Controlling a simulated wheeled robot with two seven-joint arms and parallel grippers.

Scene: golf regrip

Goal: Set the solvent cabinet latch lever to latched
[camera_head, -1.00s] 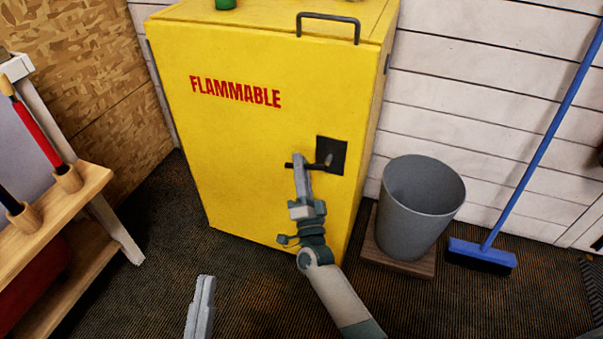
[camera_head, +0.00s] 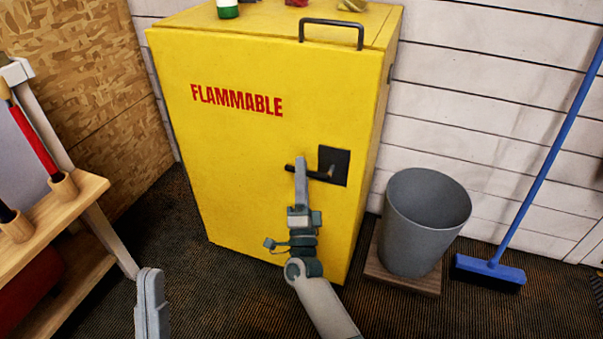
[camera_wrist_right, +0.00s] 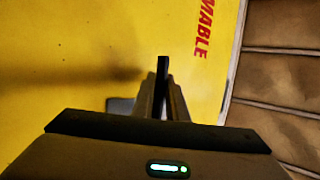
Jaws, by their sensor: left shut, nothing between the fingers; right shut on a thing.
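The yellow solvent cabinet (camera_head: 250,150), marked FLAMMABLE, stands in the middle of the head view. Its black latch plate (camera_head: 337,160) is on the right part of the door. A dark latch lever (camera_head: 324,175) runs from the plate to the left, close to level. My right gripper (camera_head: 301,162) is shut on the lever near its free end. In the right wrist view the dark lever (camera_wrist_right: 163,72) shows between the fingers of this gripper (camera_wrist_right: 160,95). My left gripper (camera_head: 150,285) is shut and empty at the lower left, away from the cabinet.
A grey bin (camera_head: 425,220) on a wooden base and a blue broom (camera_head: 490,270) stand right of the cabinet. A wooden rack (camera_head: 85,200) is at the left. A green-and-white bottle (camera_head: 228,9) stands on the cabinet top. Open floor lies in front.

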